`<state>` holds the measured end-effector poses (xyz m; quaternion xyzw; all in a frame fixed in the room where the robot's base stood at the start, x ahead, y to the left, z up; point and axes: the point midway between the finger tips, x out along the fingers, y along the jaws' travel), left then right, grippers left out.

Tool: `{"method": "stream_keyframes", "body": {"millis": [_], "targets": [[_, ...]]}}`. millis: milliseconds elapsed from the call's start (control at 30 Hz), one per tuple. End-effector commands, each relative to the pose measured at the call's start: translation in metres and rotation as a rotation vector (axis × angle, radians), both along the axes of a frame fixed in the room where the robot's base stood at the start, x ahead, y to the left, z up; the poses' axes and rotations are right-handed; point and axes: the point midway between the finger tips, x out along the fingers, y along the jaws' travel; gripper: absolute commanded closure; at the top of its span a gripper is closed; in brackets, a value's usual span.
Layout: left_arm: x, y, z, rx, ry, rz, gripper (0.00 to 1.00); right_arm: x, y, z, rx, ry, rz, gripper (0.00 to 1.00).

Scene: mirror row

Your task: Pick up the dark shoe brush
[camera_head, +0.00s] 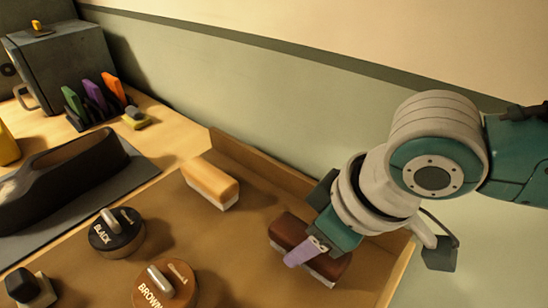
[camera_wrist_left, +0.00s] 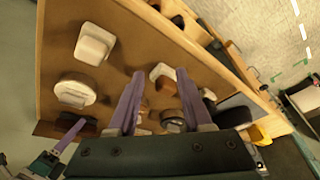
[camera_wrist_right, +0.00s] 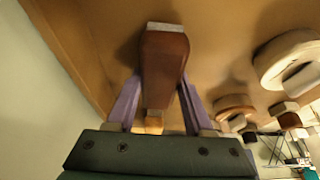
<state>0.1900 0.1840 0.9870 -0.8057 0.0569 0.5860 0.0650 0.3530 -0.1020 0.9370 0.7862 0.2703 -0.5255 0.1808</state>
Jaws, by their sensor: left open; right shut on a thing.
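The dark shoe brush (camera_head: 290,228), with a reddish-brown back and pale bristles, sits at the right end of the brown tray in the head view. My right gripper (camera_head: 308,250) reaches down over it and is shut on it. In the right wrist view the brush (camera_wrist_right: 165,62) lies lengthwise between the two purple fingers. I cannot tell whether it is clear of the tray floor. My left gripper (camera_wrist_left: 158,75) is open and empty above the tray in the left wrist view. It is not in the head view.
A light wooden brush (camera_head: 212,180) lies left of the dark one. A black-lidded tin (camera_head: 116,236) and a brown-lidded tin (camera_head: 172,292) stand nearer. The tray's raised back wall (camera_head: 262,160) runs close behind the brushes.

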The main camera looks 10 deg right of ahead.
Motion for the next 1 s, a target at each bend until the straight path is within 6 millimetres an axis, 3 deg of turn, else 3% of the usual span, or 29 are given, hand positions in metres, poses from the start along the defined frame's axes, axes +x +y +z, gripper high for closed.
{"method": "stream_keyframes", "body": {"millis": [167,400,600,800,1000], "targets": [[0.0,0.0,0.009,0.001,0.001,-0.001,0.5,0.001,0.0,0.034,0.001,-0.006,0.002,1.0],[0.0,0.0,0.022,0.0,0.001,-0.001,0.5,0.002,0.001,0.112,0.003,-0.008,0.002,1.0],[0.0,0.0,0.029,-0.001,0.0,0.001,0.5,0.002,0.001,0.164,0.002,-0.006,0.001,1.0],[0.0,-0.002,0.032,-0.008,0.001,0.005,0.5,0.001,0.001,0.193,0.002,-0.003,0.0,1.0],[0.0,-0.003,0.032,-0.009,0.0,0.006,0.5,0.0,0.0,0.201,0.001,-0.001,0.0,1.0]]}}
